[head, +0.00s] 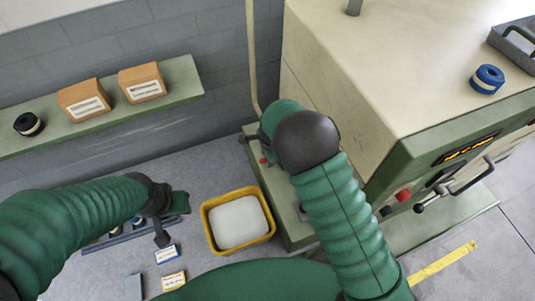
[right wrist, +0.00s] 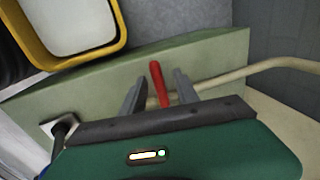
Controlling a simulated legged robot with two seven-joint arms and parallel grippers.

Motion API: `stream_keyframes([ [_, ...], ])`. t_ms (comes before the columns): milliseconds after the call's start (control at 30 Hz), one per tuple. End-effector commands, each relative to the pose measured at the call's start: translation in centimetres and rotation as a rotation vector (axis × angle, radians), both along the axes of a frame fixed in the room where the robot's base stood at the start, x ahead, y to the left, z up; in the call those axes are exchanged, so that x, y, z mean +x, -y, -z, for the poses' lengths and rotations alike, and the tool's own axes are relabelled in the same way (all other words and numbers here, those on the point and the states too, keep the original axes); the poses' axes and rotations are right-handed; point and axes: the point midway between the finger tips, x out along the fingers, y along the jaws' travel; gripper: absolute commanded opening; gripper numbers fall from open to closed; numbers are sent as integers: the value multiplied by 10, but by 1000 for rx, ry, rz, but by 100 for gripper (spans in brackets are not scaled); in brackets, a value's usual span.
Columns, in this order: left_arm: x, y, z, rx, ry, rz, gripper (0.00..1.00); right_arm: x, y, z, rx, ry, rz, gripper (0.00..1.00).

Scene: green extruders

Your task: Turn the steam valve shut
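The steam valve shows as a red lever (right wrist: 158,82) by the beige pipe (right wrist: 285,65) in the right wrist view. My right gripper (right wrist: 158,90) is open, with one finger on each side of the lever and gaps visible between. How deep the lever sits between the fingers is hard to tell. In the head view my right arm covers most of this spot; only a small red bit (head: 264,160) shows beside it. My left gripper (head: 172,220) is open and empty at the lower left, over the floor area left of the yellow bin.
A yellow bin (head: 206,225) with pale contents stands left of the green machine base (head: 292,230). The cream machine (head: 385,60) fills the right. A wall shelf (head: 185,85) holds two boxes and a dark roll. A blue roll (head: 487,79) lies on the machine top.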

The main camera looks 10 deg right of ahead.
Motion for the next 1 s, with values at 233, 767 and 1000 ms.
stream_keyframes([
  [233, 0, 0, 12, 0, 0, 0, 36, -5, 0, -32, 2, 6, -2, 37],
  [767, 0, 0, 37, 0, 0, 0, 36, -27, 7, -158, 1, -1, 0, 37],
  [1000, 0, 0, 37, 0, 0, 0, 36, -28, 7, -163, -1, -3, 1, 37],
])
